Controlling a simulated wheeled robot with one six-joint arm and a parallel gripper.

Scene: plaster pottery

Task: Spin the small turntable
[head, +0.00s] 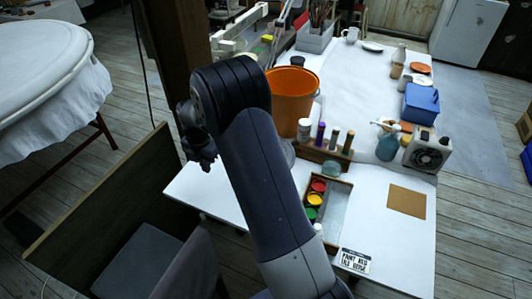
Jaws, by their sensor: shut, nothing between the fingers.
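A grey round edge (289,153) shows on the white table just right of my arm and in front of the orange bucket. It may be the small turntable, but my arm hides most of it and I cannot tell for sure.
An orange bucket (291,98), a wooden rack (323,155) with bottles, a paint tray (338,208), a spray bottle (388,143) and a fan heater (426,152) stand on the white table (377,218). A wooden post (176,55) rises at the left.

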